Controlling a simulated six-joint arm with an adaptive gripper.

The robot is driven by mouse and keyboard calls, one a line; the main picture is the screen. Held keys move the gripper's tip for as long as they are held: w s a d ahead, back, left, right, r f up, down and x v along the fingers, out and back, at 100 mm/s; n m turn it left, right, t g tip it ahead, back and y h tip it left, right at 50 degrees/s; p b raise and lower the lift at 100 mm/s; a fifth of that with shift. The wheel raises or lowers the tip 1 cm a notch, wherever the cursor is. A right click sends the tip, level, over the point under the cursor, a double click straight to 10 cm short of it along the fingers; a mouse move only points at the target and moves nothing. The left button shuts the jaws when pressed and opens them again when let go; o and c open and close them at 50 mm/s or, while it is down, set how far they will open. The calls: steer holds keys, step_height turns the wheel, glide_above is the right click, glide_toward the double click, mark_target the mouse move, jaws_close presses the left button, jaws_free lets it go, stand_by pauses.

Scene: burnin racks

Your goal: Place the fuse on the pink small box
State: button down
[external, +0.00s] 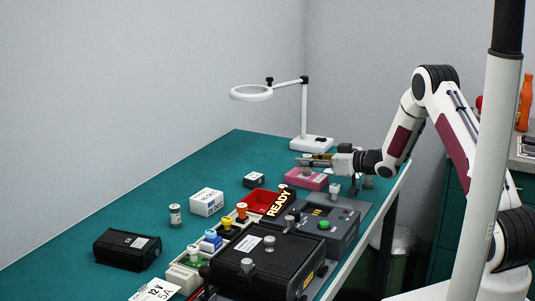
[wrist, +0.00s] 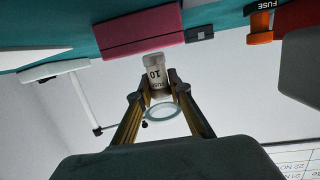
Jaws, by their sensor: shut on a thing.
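My gripper (external: 310,160) is at the far right of the bench, over the pink small box (external: 306,179). In the wrist view my gripper (wrist: 160,88) is shut on a pale, glassy cylindrical fuse (wrist: 155,76) with a label reading 10. The wrist picture is upside down, so the pink box (wrist: 140,33) shows above the fuse there. The fuse's end appears close to the box's edge in that view. I cannot tell whether they touch. In the external view the fuse is small and partly hidden by the fingers.
A white ring lamp (external: 319,144) stands behind the pink box. A small dark box (external: 254,180) lies left of it. A red bin (external: 262,200) and a grey device with a green button (external: 335,229) are in front.

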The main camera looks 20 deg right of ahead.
steer(key=shift+f, duration=0.1)
stand_by(0.3)
steer(key=c, duration=1.8)
jaws_free()
steer(key=shift+c, duration=0.2)
steer(key=v, duration=1.2)
steer(key=shift+w, duration=0.1)
